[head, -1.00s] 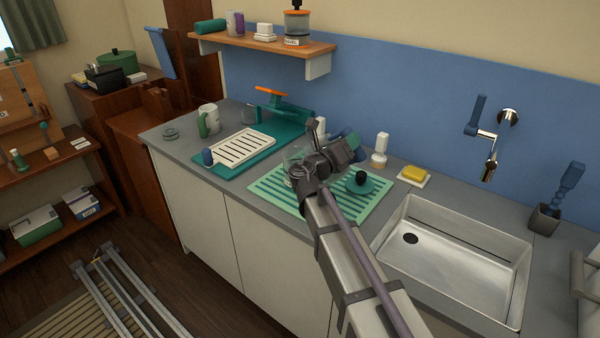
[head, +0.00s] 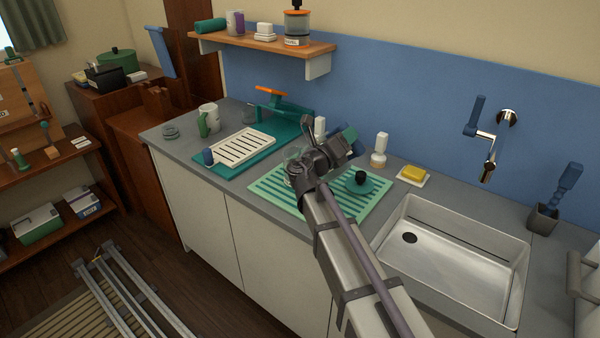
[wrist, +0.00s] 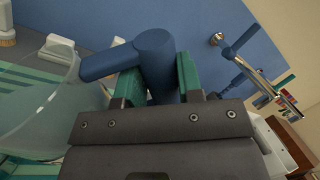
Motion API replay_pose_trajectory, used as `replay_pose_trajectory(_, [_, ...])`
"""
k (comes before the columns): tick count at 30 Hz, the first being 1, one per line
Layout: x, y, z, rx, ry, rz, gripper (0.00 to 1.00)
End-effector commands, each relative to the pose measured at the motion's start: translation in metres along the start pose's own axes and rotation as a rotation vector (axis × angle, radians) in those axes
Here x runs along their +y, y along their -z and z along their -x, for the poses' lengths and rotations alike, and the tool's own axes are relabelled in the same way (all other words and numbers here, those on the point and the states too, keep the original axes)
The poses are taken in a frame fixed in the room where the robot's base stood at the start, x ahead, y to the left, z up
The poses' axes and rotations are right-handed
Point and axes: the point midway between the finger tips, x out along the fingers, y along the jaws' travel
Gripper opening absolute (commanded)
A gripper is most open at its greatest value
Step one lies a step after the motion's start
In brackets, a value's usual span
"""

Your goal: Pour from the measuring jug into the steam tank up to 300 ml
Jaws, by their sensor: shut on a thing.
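My gripper (wrist: 158,90) is shut on the blue handle (wrist: 154,58) of the measuring jug, with a green pad on each side. The jug's translucent body (wrist: 38,105) fills the left of the wrist view and looks tilted there. In the head view my gripper (head: 346,140) is above the back of the green ribbed mat. A clear vessel (head: 292,156) shows beside my wrist, partly hidden by it; I cannot tell whether it is the jug or the steam tank. No water level or scale mark is readable.
The green ribbed mat (head: 268,190) carries a teal lid with a black knob (head: 360,182). A white slatted tray (head: 243,148) and a mug (head: 208,118) are left.

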Motion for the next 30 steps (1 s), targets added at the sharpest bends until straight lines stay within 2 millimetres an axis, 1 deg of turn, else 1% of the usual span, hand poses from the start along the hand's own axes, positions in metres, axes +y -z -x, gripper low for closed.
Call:
replay_pose_trajectory(9, [-0.0023,-0.0082,-0.0007,-0.014,0.002,0.045,0.0])
replay_pose_trajectory(30, [-0.0021,-0.0081,-0.0006,-0.014,0.002,0.047,0.0])
